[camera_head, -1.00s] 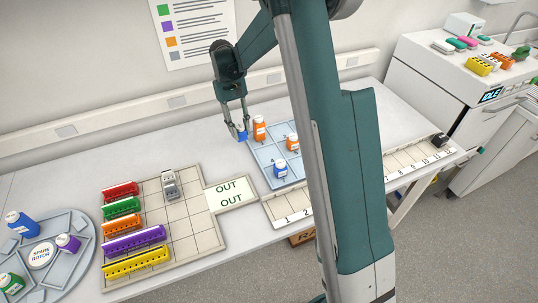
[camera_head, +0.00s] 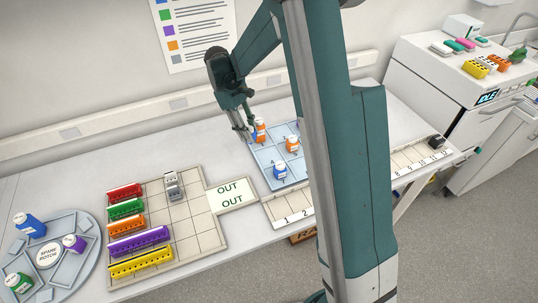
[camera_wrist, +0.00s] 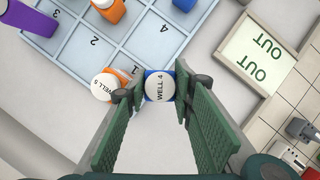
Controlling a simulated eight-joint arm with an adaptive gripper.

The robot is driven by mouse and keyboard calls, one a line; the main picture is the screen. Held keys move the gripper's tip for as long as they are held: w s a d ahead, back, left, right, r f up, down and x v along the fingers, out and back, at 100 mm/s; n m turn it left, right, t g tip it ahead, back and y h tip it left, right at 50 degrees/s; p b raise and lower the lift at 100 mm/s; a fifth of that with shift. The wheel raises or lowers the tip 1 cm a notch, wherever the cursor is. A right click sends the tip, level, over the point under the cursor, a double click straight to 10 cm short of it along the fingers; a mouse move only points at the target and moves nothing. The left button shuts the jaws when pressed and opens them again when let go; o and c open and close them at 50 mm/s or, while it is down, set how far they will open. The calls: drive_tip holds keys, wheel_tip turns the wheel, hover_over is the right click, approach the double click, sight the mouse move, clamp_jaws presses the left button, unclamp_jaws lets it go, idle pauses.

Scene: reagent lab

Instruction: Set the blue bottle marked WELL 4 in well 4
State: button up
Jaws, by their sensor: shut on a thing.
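My gripper (camera_wrist: 158,100) is shut on the blue bottle (camera_wrist: 160,85), whose white cap reads WELL 4. In the head view my gripper (camera_head: 245,133) is at the tray's far left corner, and its fingers partly hide the held bottle. The blue-grey tray (camera_wrist: 122,28) has numbered cells. Its cell marked 4 (camera_wrist: 85,50) looks empty in the wrist view. The held bottle is at the tray's edge, close beside an orange bottle (camera_wrist: 103,87) marked WELL 5. I cannot tell its height above the tray.
Another orange bottle (camera_head: 292,144) and a blue bottle (camera_head: 280,171) stand in the tray. A purple bottle (camera_wrist: 28,25) shows in the wrist view. The OUT pad (camera_head: 233,195) and a rack board (camera_head: 200,215) lie left. My arm hides the tray's right side.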

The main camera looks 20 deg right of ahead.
drive_tip(key=s+d+r+n+t+h+p, duration=0.1)
drive_tip(key=s+d+r+n+t+p, duration=0.2)
drive_tip(key=n, duration=0.8)
drive_tip(key=shift+s+d+r+t+h+p, duration=0.35)
drive_tip(key=shift+s+d+r+p, duration=0.3)
drive_tip(key=shift+s+d, duration=0.85)
drive_tip(key=shift+s+a, duration=0.1)
drive_tip(key=shift+f, duration=2.85)
drive_tip(key=shift+f, duration=0.15)
drive_tip(key=shift+f, duration=1.95)
drive_tip(key=shift+f+b, duration=0.15)
drive_tip(key=shift+b, duration=0.2)
